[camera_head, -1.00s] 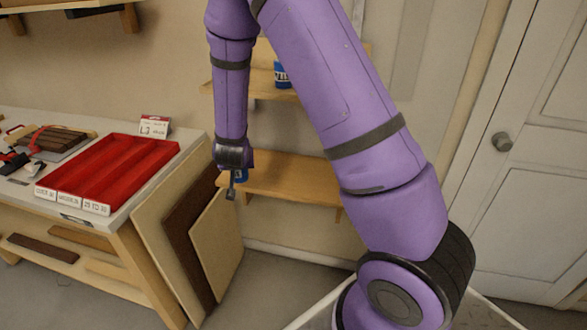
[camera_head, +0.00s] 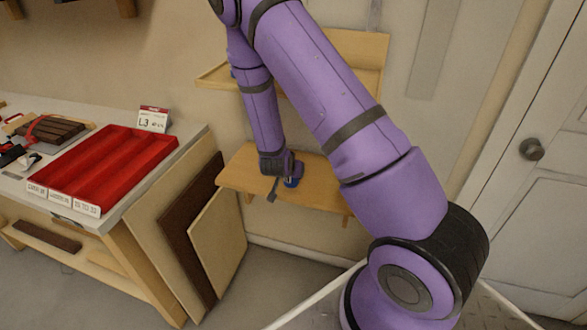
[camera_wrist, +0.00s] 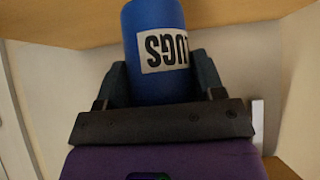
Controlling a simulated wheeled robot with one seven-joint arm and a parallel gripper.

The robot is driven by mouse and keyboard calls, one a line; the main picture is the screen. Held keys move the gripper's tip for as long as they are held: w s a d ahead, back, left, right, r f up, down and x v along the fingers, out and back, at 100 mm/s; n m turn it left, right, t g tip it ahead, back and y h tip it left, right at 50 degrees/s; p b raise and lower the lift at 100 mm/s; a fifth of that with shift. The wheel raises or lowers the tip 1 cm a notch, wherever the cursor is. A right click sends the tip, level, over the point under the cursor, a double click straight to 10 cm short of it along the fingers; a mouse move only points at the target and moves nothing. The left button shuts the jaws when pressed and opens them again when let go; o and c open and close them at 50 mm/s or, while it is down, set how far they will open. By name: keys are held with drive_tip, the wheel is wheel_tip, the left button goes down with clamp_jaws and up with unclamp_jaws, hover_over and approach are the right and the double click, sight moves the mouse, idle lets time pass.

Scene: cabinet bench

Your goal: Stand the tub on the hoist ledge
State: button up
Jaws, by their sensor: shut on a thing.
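The tub is a blue cylinder with a white label reading "LUGS", upside down in the wrist view (camera_wrist: 152,25). My gripper (camera_wrist: 160,85) is shut on it, one dark finger on each side. Whether the tub touches the ledge cannot be told. An upper wooden ledge (camera_head: 217,77) is partly hidden behind my arm. No label shows which one is the hoist ledge.
A bench at left carries a red compartment tray (camera_head: 110,160), an L3 card (camera_head: 153,119) and a strapped wooden stack (camera_head: 50,130). Boards (camera_head: 218,240) lean against the bench end, left of the lower ledge. A white door (camera_head: 540,220) stands at right.

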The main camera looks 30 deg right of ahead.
drive_tip(key=w+d, duration=0.3)
drive_tip(key=w, duration=0.1)
drive_tip(key=shift+d+f, duration=0.2)
drive_tip(key=shift+f, duration=0.05)
drive_tip(key=shift+w+d+f, duration=0.1)
drive_tip(key=shift+f, duration=0.8)
drive_tip(key=shift+w+d+f, duration=0.1)
drive_tip(key=shift+f, duration=0.8)
drive_tip(key=o, duration=1)
drive_tip(key=shift+f, duration=0.1)
